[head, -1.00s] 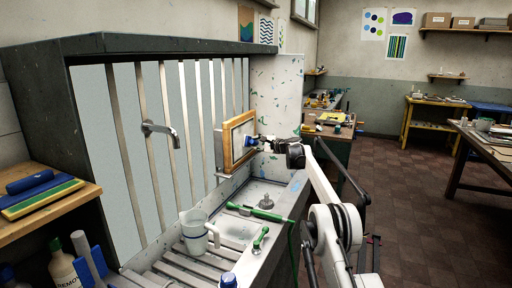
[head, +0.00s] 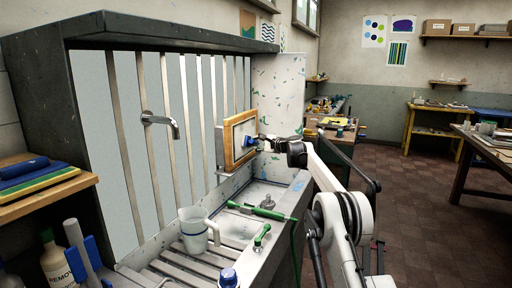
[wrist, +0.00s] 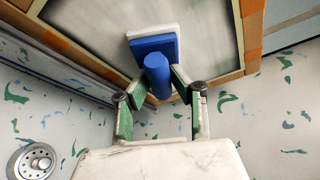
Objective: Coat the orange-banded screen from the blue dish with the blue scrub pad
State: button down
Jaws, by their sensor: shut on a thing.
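The screen (head: 241,136), with an orange-banded wooden frame and a grey mesh face, stands upright above the far end of the sink. It fills the top of the wrist view (wrist: 95,35). My gripper (wrist: 160,82) is shut on the round blue handle of the blue scrub pad (wrist: 155,47). The pad's pale face is turned to the mesh near the frame's lower edge; it looks to be touching, but I cannot tell for sure. The gripper and pad also show small at the screen's right side in the head view (head: 250,142). I cannot make out the blue dish.
A clear jug (head: 193,230) stands on the slatted drainboard. A tap (head: 160,122) juts from the back wall. A blue-capped bottle (head: 228,279) is at the front.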

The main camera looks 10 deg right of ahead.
aim_at(246, 145)
jog(key=shift+s+a, duration=0.1)
jog(key=shift+a, duration=0.05)
dwell(0.3)
jog(key=shift+s+a+f+b, duration=0.1)
jog(key=shift+s+a+b, duration=0.4)
jog(key=shift+s+b, duration=0.45)
jog(key=shift+s+a+b, duration=0.1)
jog(key=shift+a+b, duration=0.1)
jog(key=shift+b, duration=0.15)
jog(key=shift+s+a+b, duration=0.7)
jog(key=shift+s+a, duration=0.05)
jog(key=shift+s, duration=0.25)
jog(key=shift+s+a, duration=0.1)
jog(key=shift+s, duration=0.05)
jog(key=shift+s+a+b, duration=0.5)
jog(key=shift+s+a, duration=0.25)
jog(key=shift+s, duration=0.2)
